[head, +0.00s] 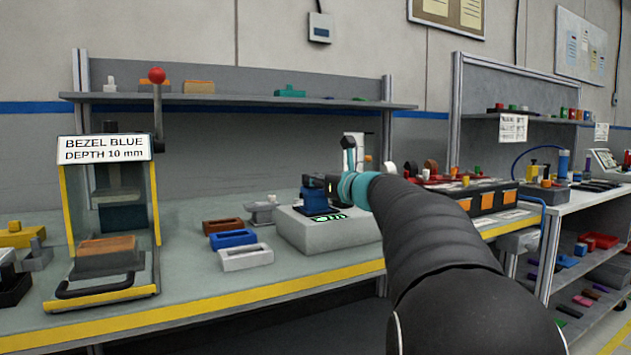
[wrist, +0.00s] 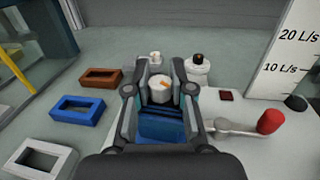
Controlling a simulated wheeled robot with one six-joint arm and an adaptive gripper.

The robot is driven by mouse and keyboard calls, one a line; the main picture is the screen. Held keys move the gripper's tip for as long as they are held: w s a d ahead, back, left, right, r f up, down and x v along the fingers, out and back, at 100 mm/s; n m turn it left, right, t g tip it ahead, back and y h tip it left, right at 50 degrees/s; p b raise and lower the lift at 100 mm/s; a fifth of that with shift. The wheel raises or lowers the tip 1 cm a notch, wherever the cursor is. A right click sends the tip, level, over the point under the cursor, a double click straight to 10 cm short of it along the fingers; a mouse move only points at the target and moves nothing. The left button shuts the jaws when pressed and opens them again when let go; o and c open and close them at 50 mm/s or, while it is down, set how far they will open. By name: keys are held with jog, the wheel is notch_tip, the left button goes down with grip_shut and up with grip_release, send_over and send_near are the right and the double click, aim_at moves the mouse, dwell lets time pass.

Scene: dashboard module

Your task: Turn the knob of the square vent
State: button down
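A blue block (wrist: 161,124), which looks like the square vent, lies just below the knob in the picture, framed by the fingers. My fingers are spread, one on each side; I cannot tell if either touches the knob. In the head view the blue block (head: 314,201) sits on a light grey test station (head: 325,232). My arm comes in from the right, and the knob is not clear there.
A grey lever with a red end (wrist: 270,121) and a flow scale panel (wrist: 285,60) are right of my gripper. Brown (head: 223,226), blue (head: 233,238) and white (head: 245,257) frames lie left of the station. A press (head: 110,225) stands further left.

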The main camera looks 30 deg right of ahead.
jog(key=shift+m+h, duration=0.5)
jog(key=shift+h, duration=0.3)
jog(key=c, duration=1)
grip_release()
jog(key=s, duration=0.8)
jog(key=s+d, duration=0.1)
jog(key=s, duration=0.3)
jog(key=shift+d, duration=0.1)
